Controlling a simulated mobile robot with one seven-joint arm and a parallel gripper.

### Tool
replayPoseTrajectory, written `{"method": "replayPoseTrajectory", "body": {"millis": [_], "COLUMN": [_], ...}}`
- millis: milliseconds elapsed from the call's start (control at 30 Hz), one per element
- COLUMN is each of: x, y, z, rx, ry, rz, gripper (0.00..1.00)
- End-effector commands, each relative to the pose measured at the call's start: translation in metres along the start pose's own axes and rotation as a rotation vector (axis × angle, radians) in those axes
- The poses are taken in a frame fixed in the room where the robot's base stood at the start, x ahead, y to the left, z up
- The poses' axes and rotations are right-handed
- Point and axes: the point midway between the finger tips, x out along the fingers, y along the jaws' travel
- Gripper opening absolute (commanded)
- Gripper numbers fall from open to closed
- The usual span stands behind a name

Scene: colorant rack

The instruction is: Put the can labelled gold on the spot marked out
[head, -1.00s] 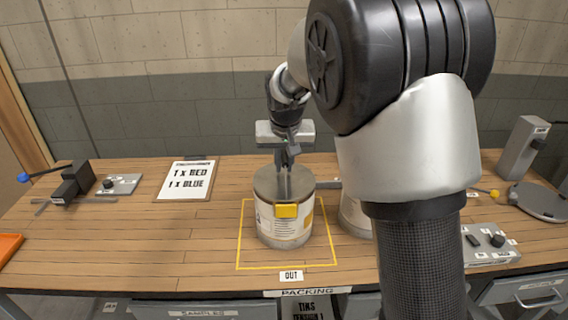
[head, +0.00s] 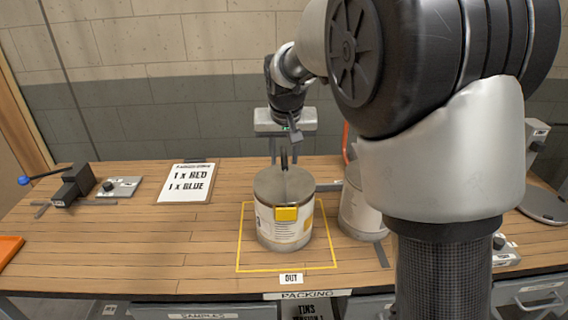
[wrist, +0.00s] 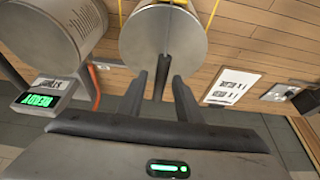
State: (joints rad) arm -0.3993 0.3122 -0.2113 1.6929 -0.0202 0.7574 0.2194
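The grey can with a gold-yellow label patch (head: 286,214) stands upright inside the yellow outlined square (head: 240,250) marked OUT (head: 291,279). Its label words are too small to read. A thin dark upright handle (head: 284,158) shows at its lid. My gripper (head: 282,160) is above and behind the lid, fingers pointing down. In the wrist view my gripper (wrist: 160,95) has its two fingers apart, with the dark handle between them, seemingly not touching. The can (wrist: 165,38) lies beyond the fingertips.
A second can (head: 362,210) stands right of the square, partly behind my arm. An order card (head: 187,183) reading 1 x RED, 1 x BLUE lies left. A black device (head: 75,184) is further left. The wrist view shows a green-lit display (wrist: 42,98). Tabletop left of the square is clear.

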Motion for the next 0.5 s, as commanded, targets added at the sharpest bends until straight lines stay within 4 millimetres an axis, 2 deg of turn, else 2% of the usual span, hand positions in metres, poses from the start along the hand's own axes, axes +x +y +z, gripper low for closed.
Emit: {"method": "replayPoseTrajectory", "body": {"millis": [33,200,400,500], "x": [-0.014,-0.047,-0.069,-0.08], "y": [0.0,0.0,0.0,0.007], "z": [-0.001,-0.001,0.0,0.006], "rx": [0.0,-0.001,-0.001,0.004], "ry": [0.004,0.003,0.001,0.003], "rz": [-0.002,-0.001,0.0,-0.004], "gripper": [0.32,0.32,0.32,0.32]}}
